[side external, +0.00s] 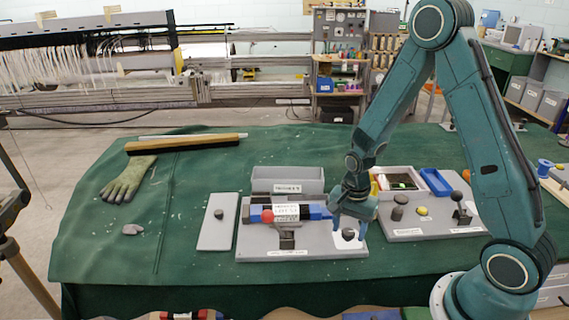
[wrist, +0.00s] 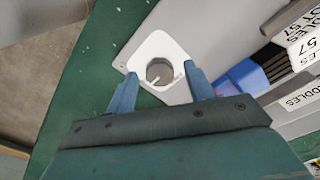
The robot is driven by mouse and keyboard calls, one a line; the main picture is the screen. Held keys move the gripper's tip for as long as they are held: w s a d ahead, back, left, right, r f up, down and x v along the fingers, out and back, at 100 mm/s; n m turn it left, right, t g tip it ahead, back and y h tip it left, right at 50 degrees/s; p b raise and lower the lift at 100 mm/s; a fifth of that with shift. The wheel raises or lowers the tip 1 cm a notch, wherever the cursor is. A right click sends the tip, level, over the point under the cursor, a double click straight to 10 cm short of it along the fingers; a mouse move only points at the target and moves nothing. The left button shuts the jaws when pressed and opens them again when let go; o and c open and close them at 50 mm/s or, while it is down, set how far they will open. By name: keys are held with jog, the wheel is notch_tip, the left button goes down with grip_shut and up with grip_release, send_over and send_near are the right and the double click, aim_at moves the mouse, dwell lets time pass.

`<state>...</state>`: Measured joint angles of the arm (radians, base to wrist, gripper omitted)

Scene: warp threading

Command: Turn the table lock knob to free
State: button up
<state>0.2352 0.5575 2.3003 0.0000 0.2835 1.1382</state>
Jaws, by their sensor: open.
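The lock knob (wrist: 159,71) is a round grey knob with a pale pointer line, set in a white plate (wrist: 153,47). In the side view the knob (side external: 348,234) sits at the right end of a grey base board (side external: 262,250), partly hidden by my gripper. My gripper (side external: 347,222) is above it, pointing down. In the wrist view my open gripper's (wrist: 160,76) two blue fingers are on either side of the knob, with gaps visible; the height of the fingertips over the plate is hard to tell.
A grey tray (side external: 288,180) is behind. A second board (side external: 410,233) with several knobs lies to the right. A glove (side external: 128,179) lies on the green cloth, mostly clear at left.

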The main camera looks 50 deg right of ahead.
jog(key=shift+c, duration=0.2)
jog(key=c, duration=0.9)
jog(key=shift+c, duration=0.2)
jog(key=shift+n, duration=0.4)
jog(key=n, duration=0.8)
jog(key=shift+n, duration=0.3)
jog(key=n, duration=0.4)
jog(key=shift+n, duration=0.3)
jog(key=n, duration=0.4)
